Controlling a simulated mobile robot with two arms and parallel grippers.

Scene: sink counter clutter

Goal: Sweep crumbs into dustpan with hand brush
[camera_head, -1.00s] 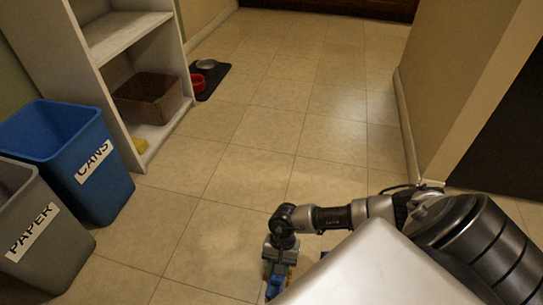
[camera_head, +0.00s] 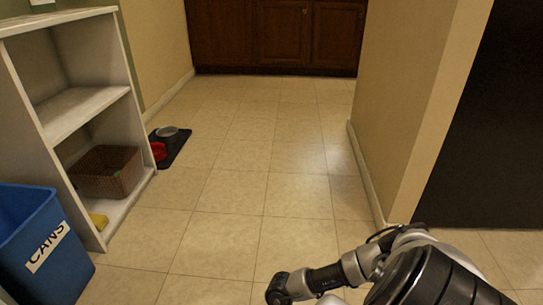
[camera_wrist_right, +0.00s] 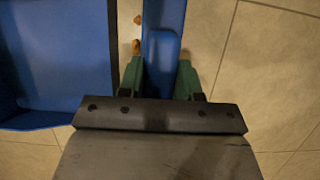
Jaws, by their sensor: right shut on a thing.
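In the right wrist view my right gripper (camera_wrist_right: 160,68) is shut on the blue handle of the hand brush (camera_wrist_right: 163,25), between its two green fingers. The brush's far end runs out of the top of the picture, and its bristles are hidden. A wide blue thing, which looks like the dustpan (camera_wrist_right: 62,60), lies just left of the brush, cut off by the picture's edge. Small orange-brown crumbs (camera_wrist_right: 136,46) show on the floor in the narrow gap between the two. In the head view only my right arm shows, at the bottom. My left gripper is out of view.
A blue CANS bin (camera_head: 45,255) and a white shelf (camera_head: 85,110) holding a woven basket (camera_head: 106,172) stand at the left. A dark mat (camera_head: 176,150) with bowls lies beyond. A wall corner (camera_head: 395,130) stands at right. The tiled floor (camera_head: 235,190) between is clear.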

